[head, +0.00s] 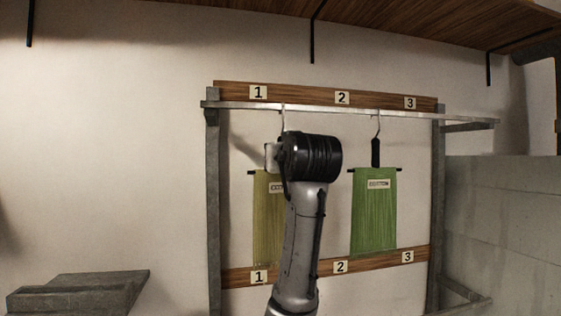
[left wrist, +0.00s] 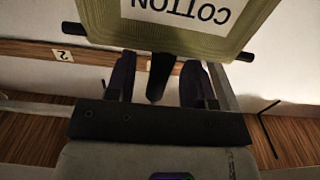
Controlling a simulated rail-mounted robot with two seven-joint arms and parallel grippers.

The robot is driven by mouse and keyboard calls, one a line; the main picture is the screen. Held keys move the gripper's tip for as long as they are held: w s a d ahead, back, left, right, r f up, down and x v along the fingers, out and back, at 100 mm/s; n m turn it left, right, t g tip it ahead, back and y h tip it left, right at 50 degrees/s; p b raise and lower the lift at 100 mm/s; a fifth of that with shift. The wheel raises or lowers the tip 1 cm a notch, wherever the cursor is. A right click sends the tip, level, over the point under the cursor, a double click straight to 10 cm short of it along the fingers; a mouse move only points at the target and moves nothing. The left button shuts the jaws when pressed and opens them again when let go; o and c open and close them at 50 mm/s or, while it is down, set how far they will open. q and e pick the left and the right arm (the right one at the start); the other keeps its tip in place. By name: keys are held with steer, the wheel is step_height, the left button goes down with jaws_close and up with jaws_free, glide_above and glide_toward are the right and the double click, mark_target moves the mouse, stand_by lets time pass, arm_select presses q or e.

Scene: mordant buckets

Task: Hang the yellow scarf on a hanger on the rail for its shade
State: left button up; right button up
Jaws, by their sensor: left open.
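The yellow scarf (head: 268,220), olive-yellow with a white label, hangs from a dark hanger bar below the rail (head: 330,108), near the 1 mark. Its hanger hook (head: 283,116) appears to be at the rail; whether it bears on it I cannot tell. In the left wrist view the scarf (left wrist: 240,22) shows its COTTON label upside down. My left gripper (left wrist: 158,80) is open, its two fingers on either side of the dark hanger neck (left wrist: 160,72), with gaps visible. In the head view my wrist hides part of the scarf and hanger. My right gripper is not in view.
A green scarf (head: 375,215) hangs on another hanger right of my arm, between marks 2 and 3. Numbered wooden boards (head: 300,92) run above and below. A grey post (head: 213,200) stands at left. A wooden shelf (head: 400,18) is overhead. A grey block (head: 80,292) sits lower left.

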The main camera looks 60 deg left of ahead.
arm_select(q)
steer(key=b+v, duration=0.3)
steer(key=v, duration=0.8)
steer(key=shift+d+r, duration=0.1)
steer(key=shift+r, duration=0.05)
